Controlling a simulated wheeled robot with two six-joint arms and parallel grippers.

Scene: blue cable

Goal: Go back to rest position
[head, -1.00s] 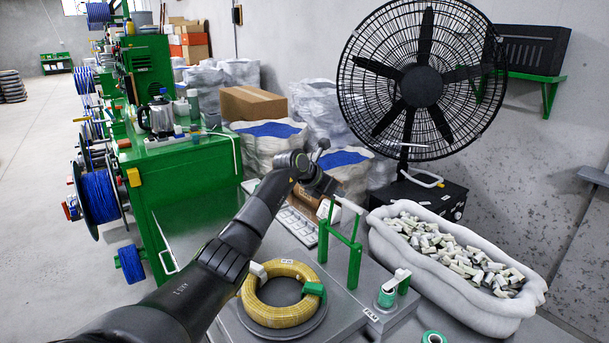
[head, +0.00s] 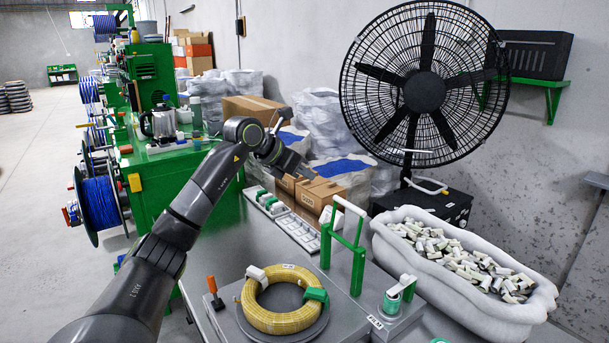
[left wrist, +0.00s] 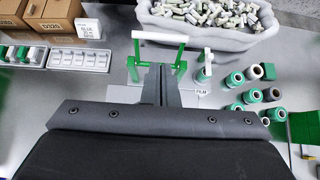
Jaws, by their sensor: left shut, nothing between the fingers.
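My left gripper (head: 308,172) is held up in the air above the grey workbench (head: 272,228), in front of the cardboard boxes. In the left wrist view its fingers (left wrist: 161,72) are together with nothing between them, pointing toward the green frame with the white bar. The yellow cable coil (head: 284,318) lies on a round grey plate, apart from the gripper, with a green clip and a white clip on it. My right gripper is in neither view.
The green frame (head: 357,260) stands upright beside the coil. A white bin of small parts (head: 545,300) and a black fan (head: 425,92) are at right. An orange-handled tool (head: 212,286) stands left of the coil. Several green rolls (left wrist: 235,78) show in the left wrist view.

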